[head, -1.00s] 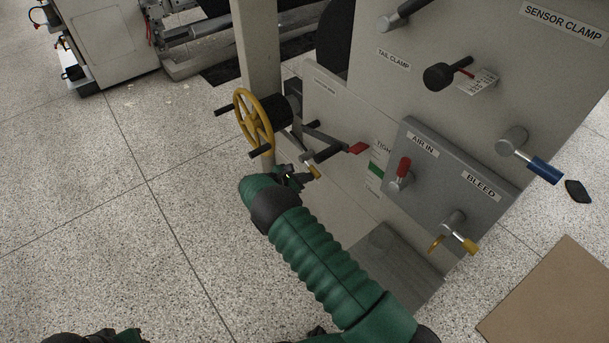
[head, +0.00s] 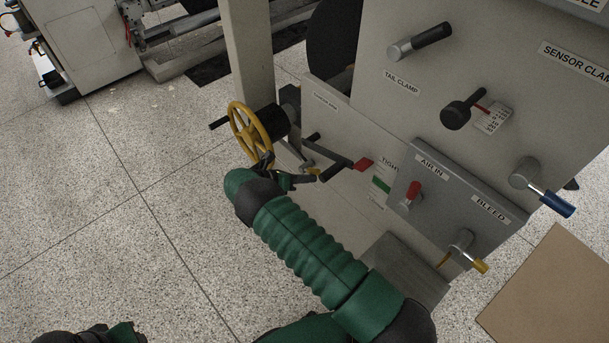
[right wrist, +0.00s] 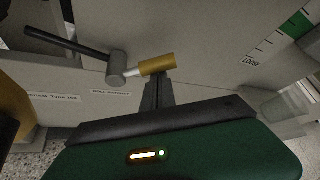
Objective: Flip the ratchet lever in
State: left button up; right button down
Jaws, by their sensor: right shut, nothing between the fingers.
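The ratchet lever shows best in the right wrist view: a grey round hub with a short gold grip (right wrist: 157,64) pointing right, above a small printed label. In the head view its small gold grip (head: 310,171) sits low on the panel, partly hidden by my right gripper. My right gripper (right wrist: 158,82) is shut and empty, its fingertips right at the gold grip's lower side; whether they touch cannot be told. In the head view the right gripper (head: 297,180) is beside the lever, below the yellow handwheel.
A yellow handwheel (head: 249,134) and a dark arm with a red tip (head: 362,164) stand close to my gripper. The grey air panel (head: 463,196) with red and yellow-tipped valves is to the right. Open speckled floor lies left.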

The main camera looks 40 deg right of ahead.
pick_arm(q)
jog(key=shift+w+r, duration=0.25)
pick_arm(e)
jog(key=shift+w+r, duration=0.25)
jog(key=shift+r, duration=0.2)
pick_arm(q)
jog(key=shift+w, duration=0.1)
pick_arm(e)
jog(key=shift+w, duration=0.1)
pick_arm(q)
jog(key=shift+s+a+r+p, duration=0.15)
jog(key=shift+s+r+p, duration=0.05)
jog(key=shift+r+p, duration=0.25)
jog(key=shift+s+a+r+p, duration=0.1)
jog(key=shift+s+r+p, duration=0.05)
jog(key=shift+r+p, duration=0.3)
pick_arm(e)
jog(key=a, duration=0.9)
jog(key=shift+a+r, duration=0.25)
pick_arm(q)
jog(key=shift+f, duration=0.1)
